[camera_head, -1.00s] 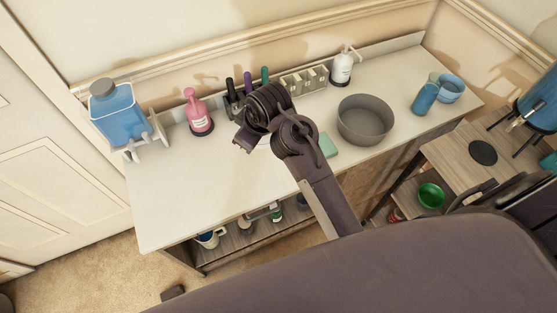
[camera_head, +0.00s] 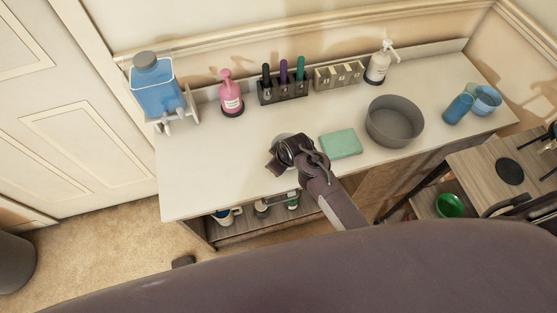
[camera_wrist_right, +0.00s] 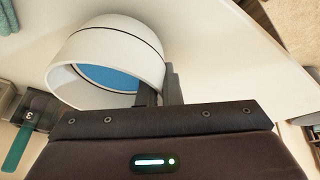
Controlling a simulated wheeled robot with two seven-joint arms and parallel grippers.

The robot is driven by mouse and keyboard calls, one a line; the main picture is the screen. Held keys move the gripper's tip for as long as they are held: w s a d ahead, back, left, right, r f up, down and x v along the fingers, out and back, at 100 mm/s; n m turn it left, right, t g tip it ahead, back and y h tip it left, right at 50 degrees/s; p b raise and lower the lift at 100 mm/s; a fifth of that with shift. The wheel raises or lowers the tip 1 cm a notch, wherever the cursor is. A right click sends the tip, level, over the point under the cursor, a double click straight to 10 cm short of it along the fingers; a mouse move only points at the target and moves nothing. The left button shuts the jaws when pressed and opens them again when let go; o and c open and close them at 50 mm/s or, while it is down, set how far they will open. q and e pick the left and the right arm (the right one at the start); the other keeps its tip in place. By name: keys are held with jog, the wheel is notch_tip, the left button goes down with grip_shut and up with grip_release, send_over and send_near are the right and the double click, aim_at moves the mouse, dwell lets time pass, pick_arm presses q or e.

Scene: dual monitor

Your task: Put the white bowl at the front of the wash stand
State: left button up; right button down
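The white bowl (camera_wrist_right: 105,42) has a thin dark line near its rim and a blue inside. It fills the upper left of the right wrist view. In the head view only a white edge of the bowl (camera_head: 281,138) shows behind my right gripper (camera_head: 275,165). In the wrist view the two fingers of my right gripper (camera_wrist_right: 160,88) are close together at the bowl's wall, apparently pinching it. The wash stand (camera_head: 205,165) has a cream top; the bowl is over its middle, left of a green folded cloth (camera_head: 340,144). My left gripper is not in view.
A grey basin (camera_head: 395,122) stands right of the cloth, with blue cups (camera_head: 486,99) farther right. A pink bottle (camera_head: 231,95), a dark holder (camera_head: 284,90) and a white pump bottle (camera_head: 380,64) line the back. The left front of the top is clear.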

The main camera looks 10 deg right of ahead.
jog(key=shift+w+f, duration=0.1)
jog(key=shift+f, duration=0.3)
jog(key=shift+f, duration=0.1)
jog(key=c, duration=1.6)
grip_release()
jog(key=v, duration=1.2)
jog(key=shift+s+b, duration=0.2)
jog(key=shift+b, duration=0.1)
